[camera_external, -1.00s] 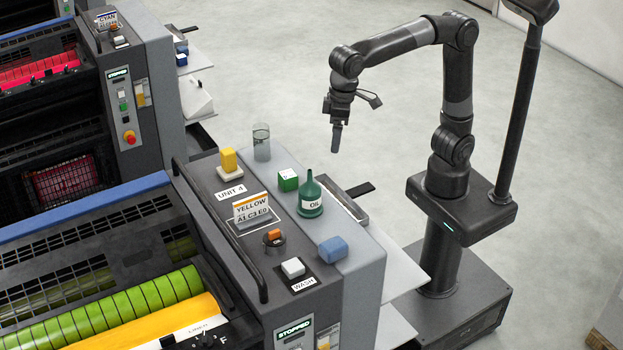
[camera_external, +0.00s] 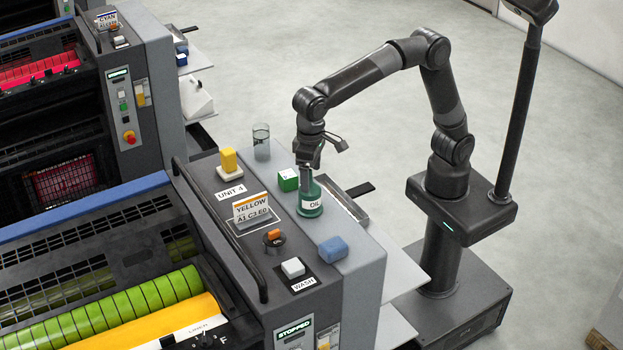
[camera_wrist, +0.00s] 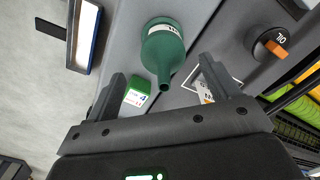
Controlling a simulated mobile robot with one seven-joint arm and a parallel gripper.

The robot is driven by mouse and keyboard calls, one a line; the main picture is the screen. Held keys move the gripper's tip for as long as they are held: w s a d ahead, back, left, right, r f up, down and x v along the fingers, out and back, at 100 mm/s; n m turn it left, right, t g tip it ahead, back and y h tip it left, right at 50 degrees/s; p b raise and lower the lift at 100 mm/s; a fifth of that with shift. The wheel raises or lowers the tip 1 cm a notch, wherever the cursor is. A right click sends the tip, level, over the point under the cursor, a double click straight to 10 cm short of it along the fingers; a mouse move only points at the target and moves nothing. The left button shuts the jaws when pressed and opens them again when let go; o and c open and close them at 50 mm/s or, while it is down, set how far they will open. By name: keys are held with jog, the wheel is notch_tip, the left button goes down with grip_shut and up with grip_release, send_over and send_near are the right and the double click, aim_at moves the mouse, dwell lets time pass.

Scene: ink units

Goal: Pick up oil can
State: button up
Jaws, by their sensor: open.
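The oil can (camera_external: 310,203) is a green bottle with a white "OIL" label. It stands upright on the light grey strip of the press top. In the wrist view the oil can (camera_wrist: 163,47) lies ahead of the open fingers, its narrow spout pointing toward the gap between them. My gripper (camera_external: 306,180) is right above the can in the outside view and hides its spout. I cannot tell whether a finger touches the can.
A green box (camera_external: 288,180) stands close to the can's left. A glass (camera_external: 261,142), a yellow block (camera_external: 229,160), a card sign (camera_external: 251,208), a blue block (camera_external: 333,250) and a round knob with an orange grip (camera_external: 274,238) stand nearby. A handrail (camera_external: 225,235) edges the press top.

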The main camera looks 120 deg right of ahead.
jog(key=f, duration=0.4)
jog(key=shift+w+a+f, duration=0.1)
jog(key=shift+w+f, duration=0.1)
jog(key=shift+f, duration=0.15)
jog(key=c, duration=1.6)
jog(key=shift+c, duration=0.6)
jog(key=shift+r, duration=0.15)
